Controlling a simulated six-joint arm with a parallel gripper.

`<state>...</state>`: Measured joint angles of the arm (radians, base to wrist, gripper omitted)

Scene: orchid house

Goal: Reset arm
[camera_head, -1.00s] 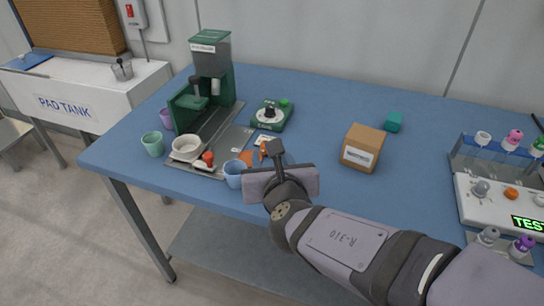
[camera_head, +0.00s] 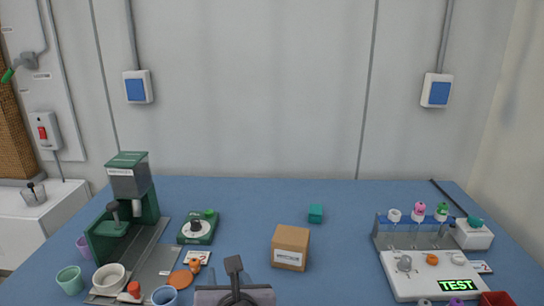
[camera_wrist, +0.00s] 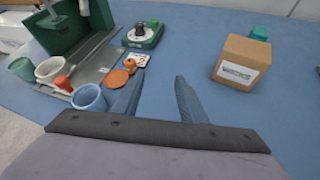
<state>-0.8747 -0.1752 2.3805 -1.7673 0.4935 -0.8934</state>
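My gripper (camera_wrist: 159,76) is open and empty in the wrist view. Its two blue-grey fingers stand apart with bare blue table between them. In the head view only the top of my gripper's end shows at the bottom edge, left of the middle. A light blue cup (camera_wrist: 90,97) stands just left of the left finger, and an orange disc (camera_wrist: 117,78) lies beyond it. A cardboard box (camera_wrist: 243,62) stands to the right, apart from the fingers. The rest of my arm is out of the head view.
A green machine (camera_head: 128,198) stands on a tray at left with a white bowl (camera_head: 110,279) and cups. A green scale (camera_head: 198,229) and teal block (camera_head: 316,214) sit farther back. A white TEST device (camera_head: 436,273) and tube rack are at right.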

